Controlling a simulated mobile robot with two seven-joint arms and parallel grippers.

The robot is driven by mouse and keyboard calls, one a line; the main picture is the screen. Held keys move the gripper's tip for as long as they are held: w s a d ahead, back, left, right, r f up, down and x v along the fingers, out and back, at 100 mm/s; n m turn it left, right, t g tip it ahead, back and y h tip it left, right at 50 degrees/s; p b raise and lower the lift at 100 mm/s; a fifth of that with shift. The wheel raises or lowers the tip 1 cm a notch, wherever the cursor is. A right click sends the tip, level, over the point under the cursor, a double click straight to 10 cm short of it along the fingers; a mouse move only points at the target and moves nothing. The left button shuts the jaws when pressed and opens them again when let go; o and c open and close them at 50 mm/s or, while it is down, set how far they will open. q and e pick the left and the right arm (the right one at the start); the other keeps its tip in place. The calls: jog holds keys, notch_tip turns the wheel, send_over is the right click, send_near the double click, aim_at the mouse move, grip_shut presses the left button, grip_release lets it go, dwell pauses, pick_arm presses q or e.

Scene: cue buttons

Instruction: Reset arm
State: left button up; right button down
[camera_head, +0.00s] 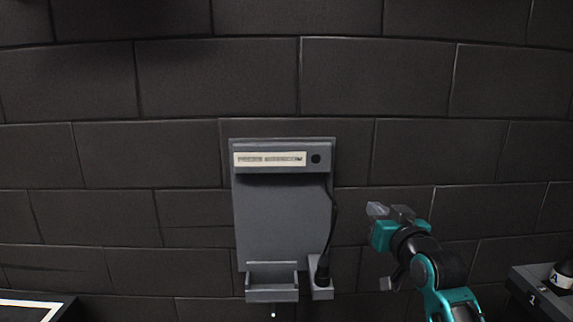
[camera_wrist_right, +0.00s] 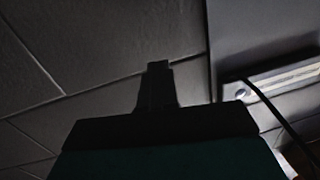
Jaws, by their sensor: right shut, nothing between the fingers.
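My right gripper (camera_head: 378,209) is in the head view, right of the grey wall panel and apart from it. Its fingers are together with nothing between them. My left gripper is not in the frames.
A grey wall panel (camera_head: 283,220) has a pale label strip (camera_head: 269,159), a dark round button (camera_head: 316,158), a cable and a small tray (camera_head: 272,280). A pale-edged board (camera_head: 30,306) is at lower left.

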jog(key=s+f+g, duration=0.2)
jog(key=s+f, duration=0.4)
jog(key=f, duration=0.6)
jog(key=s+f+n+g, duration=0.1)
jog(key=s+f+g, duration=0.1)
jog(key=s+f, duration=0.8)
jog(key=s+f+g+h, duration=0.1)
jog(key=s+f+g, duration=0.1)
jog(key=s+f, duration=0.9)
jog(key=s, duration=0.4)
jog(key=shift+s+a+n+g, duration=0.3)
jog(key=shift+a+n, duration=0.05)
jog(key=shift+n, duration=0.05)
jog(key=shift+f, duration=0.1)
